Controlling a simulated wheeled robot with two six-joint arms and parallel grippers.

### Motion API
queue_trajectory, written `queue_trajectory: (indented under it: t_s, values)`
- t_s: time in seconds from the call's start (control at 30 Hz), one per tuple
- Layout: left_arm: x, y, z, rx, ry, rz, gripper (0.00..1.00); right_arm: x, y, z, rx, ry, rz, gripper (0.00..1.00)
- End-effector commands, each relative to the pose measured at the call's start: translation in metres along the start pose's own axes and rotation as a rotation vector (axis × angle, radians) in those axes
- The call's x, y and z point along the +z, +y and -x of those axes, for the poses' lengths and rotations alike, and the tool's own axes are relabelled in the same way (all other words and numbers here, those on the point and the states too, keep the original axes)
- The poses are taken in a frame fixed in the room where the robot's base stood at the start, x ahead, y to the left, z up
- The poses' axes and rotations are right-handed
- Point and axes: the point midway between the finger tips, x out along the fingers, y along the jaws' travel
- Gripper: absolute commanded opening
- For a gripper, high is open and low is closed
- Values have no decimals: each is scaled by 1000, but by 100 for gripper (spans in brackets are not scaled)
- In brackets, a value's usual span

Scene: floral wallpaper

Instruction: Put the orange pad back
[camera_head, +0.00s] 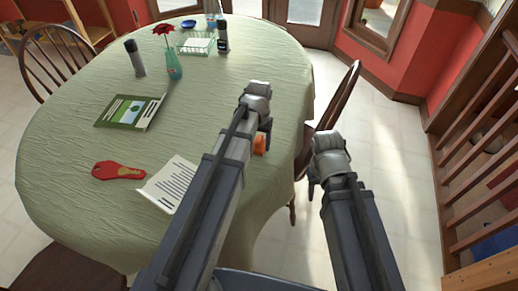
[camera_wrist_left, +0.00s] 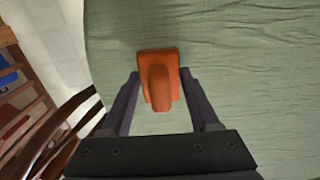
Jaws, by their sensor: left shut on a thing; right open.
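The orange pad (camera_wrist_left: 160,62) is a flat orange piece with a raised rounded handle. It sits between the two dark fingers of my left gripper (camera_wrist_left: 158,84), which is shut on it. In the head view a small part of the orange pad (camera_head: 260,146) shows beside my left gripper (camera_head: 265,128), over the right side of the table; the rest is hidden by my arm. I cannot tell whether it touches the cloth. My right gripper (camera_head: 314,184) is open and empty, beyond the table's right edge, above the floor.
The table (camera_head: 95,215) has a green cloth. On it lie a red flat object (camera_head: 118,171), a printed sheet (camera_head: 172,183) and a green booklet (camera_head: 130,112). A flower vase (camera_head: 174,70), dark bottles (camera_head: 138,62) and a wire basket (camera_head: 197,47) stand farther back. A wooden chair (camera_head: 345,98) is at right.

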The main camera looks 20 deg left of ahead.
Motion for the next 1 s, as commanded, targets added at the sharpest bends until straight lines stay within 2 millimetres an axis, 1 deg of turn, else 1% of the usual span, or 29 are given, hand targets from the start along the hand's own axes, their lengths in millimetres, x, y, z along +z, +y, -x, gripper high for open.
queue_trajectory:
  t_s: [0.03, 0.3, 0.47, 0.5, 0.73, 1.0]
  values:
    - [0, 0, -10, 0, 0, 0, 17, -1, -1, -10, 0, 0, 0, 50]
    - [0, 0, -8, 0, 0, 0, 17, 0, -1, -8, 0, 0, 0, 50]
    - [0, 0, -13, 0, 0, 0, 17, -1, -1, -13, 0, 0, 0, 50]
    - [0, 0, -11, 0, 0, 0, 65, -1, -1, -11, 0, 0, 0, 50]
    - [0, 0, -11, 0, 0, 0, 91, -1, -1, -11, 0, 0, 0, 50]
    - [0, 0, -11, 0, 0, 0, 92, -1, -1, -11, 0, 0, 0, 50]
